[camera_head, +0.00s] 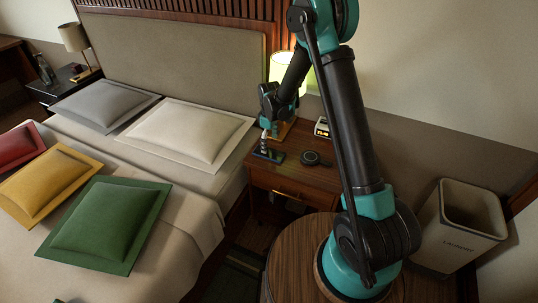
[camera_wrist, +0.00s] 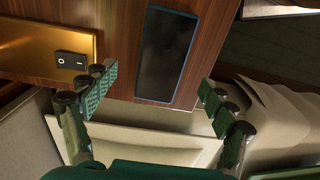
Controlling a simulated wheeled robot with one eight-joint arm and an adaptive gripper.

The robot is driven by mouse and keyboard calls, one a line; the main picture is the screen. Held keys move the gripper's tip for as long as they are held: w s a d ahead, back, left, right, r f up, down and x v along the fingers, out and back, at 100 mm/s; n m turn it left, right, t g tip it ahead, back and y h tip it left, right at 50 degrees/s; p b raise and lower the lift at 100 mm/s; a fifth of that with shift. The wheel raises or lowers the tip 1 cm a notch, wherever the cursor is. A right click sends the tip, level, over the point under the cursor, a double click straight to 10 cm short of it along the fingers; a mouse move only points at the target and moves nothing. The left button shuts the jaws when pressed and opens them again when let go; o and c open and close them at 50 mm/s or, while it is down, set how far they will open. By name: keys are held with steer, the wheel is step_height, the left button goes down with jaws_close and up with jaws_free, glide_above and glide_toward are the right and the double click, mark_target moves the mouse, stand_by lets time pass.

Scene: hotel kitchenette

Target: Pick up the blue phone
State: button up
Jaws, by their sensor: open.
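The blue phone (camera_wrist: 167,52) lies flat on the wooden nightstand (camera_wrist: 125,30), its dark screen up and a thin blue edge showing. In the head view the phone (camera_head: 268,154) is near the nightstand's bed-side front corner, partly under my gripper (camera_head: 267,134). In the wrist view my gripper (camera_wrist: 158,82) is open and empty, with one finger on each side of the phone's near end. The fingers appear above the phone; I cannot tell the exact height.
A lit lamp (camera_head: 285,72) with a gold base (camera_wrist: 35,40) stands close by. A small clock (camera_head: 322,127) and a round dark device (camera_head: 311,158) share the nightstand. The bed with a white pillow (camera_head: 190,132) is left; a laundry bin (camera_head: 460,230) is right.

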mark_target(269, 152)
steer(key=shift+s+a+f, duration=0.1)
steer(key=shift+s+f, duration=0.05)
steer(key=shift+f, duration=2.2)
steer(key=shift+c, duration=0.4)
steer(key=c, duration=1.3)
steer(key=shift+r, duration=0.15)
